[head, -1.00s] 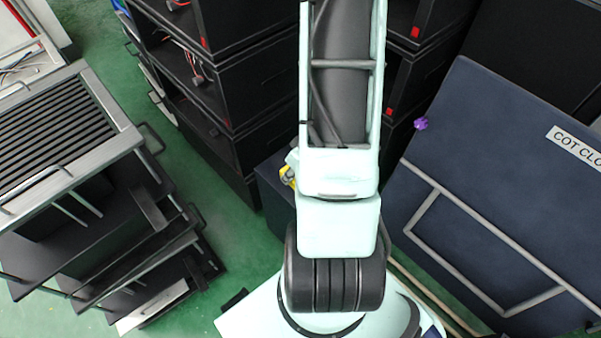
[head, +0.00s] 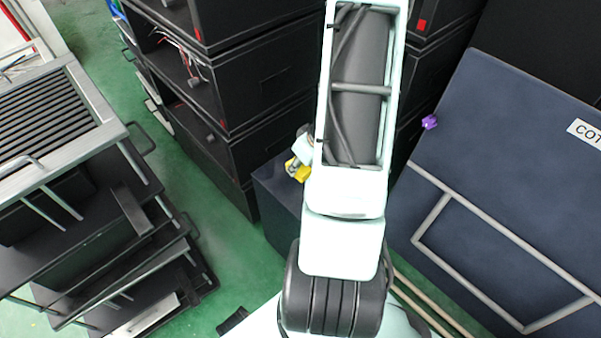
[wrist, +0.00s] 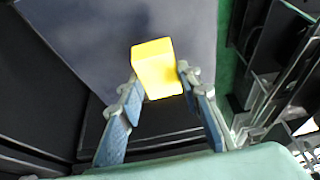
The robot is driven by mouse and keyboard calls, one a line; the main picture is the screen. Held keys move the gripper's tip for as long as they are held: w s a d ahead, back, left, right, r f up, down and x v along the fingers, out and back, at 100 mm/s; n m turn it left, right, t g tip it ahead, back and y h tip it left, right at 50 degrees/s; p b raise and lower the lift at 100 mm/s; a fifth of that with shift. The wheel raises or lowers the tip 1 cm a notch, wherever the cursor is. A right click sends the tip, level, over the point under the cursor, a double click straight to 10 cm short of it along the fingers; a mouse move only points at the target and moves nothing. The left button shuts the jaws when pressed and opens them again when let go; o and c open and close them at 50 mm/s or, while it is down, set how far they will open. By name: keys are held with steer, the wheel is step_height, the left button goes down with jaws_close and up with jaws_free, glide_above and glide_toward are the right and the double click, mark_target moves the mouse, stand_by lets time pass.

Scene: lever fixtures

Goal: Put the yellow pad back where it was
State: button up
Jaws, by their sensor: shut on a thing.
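The yellow pad (wrist: 157,68) is a small yellow block between my fingertips in the wrist view. My gripper (wrist: 160,83) is shut on it, with one blue-grey finger on each side. A dark blue-grey flat surface (wrist: 100,40) lies beyond the pad; I cannot tell whether the pad touches it. In the head view the yellow pad (head: 293,165) shows as a small patch at the left of my arm, above or by a dark blue box (head: 272,192). My arm hides much of that box and most of the gripper.
Black shelf racks (head: 240,90) stand behind the box. A large dark blue panel (head: 480,160) with a grey handle frame (head: 470,235) and a purple knob (head: 430,122) leans at the right. A slatted rack (head: 50,110) stands at the left. Green floor (head: 205,205) is free between.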

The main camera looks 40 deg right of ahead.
mark_target(303, 167)
steer(key=f, duration=0.1)
steer(key=f+b, duration=0.2)
steer(key=shift+w+d, duration=0.25)
steer(key=shift+f+b, duration=0.45)
steer(key=shift+f, duration=0.15)
steer(key=o, duration=1)
steer(key=shift+s+r+p, duration=0.1)
steer(key=shift+r+p, duration=0.25)
steer(key=shift+r, duration=0.2)
steer(key=p+v, duration=0.8)
steer(key=v, duration=0.3)
steer(key=shift+s+r, duration=0.1)
steer(key=shift+r, duration=0.05)
